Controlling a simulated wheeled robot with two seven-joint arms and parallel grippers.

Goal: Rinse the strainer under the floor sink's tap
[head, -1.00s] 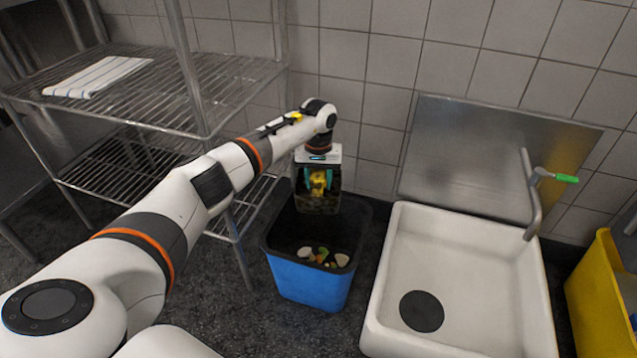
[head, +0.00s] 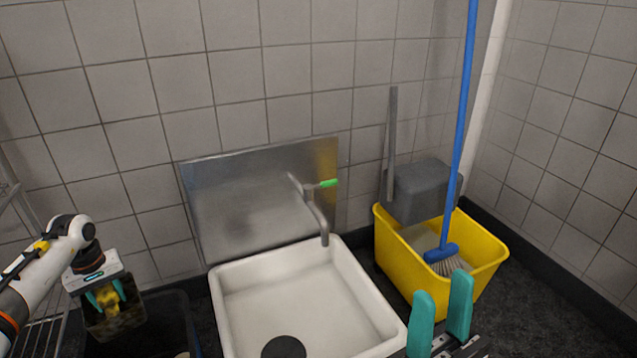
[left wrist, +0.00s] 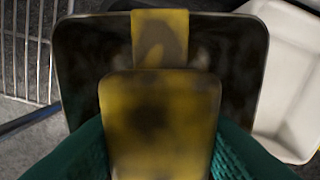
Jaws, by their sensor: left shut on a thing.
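The strainer (head: 117,325) is a dark, grimy square basket with a yellow grip (head: 108,301). My left gripper (head: 106,297) is shut on this grip at the far left of the head view, above the dark-rimmed bin. In the left wrist view the strainer (left wrist: 82,60) fills the middle, with teal fingers on both sides of the grip; its contents cannot be made out. The white floor sink (head: 245,312) stands to the right, with a dark round disc (head: 283,347) in it. The tap (head: 319,222) with its green lever (head: 328,184) is above its back edge; no water shows. My right gripper (head: 440,315) is open and empty.
The bin (head: 170,320) stands left of the sink. A yellow mop bucket (head: 400,262) with a grey wringer and a blue-handled broom (head: 461,130) stands right of it. A steel splash plate (head: 250,205) backs the sink. A wire rack (head: 45,335) is at the left.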

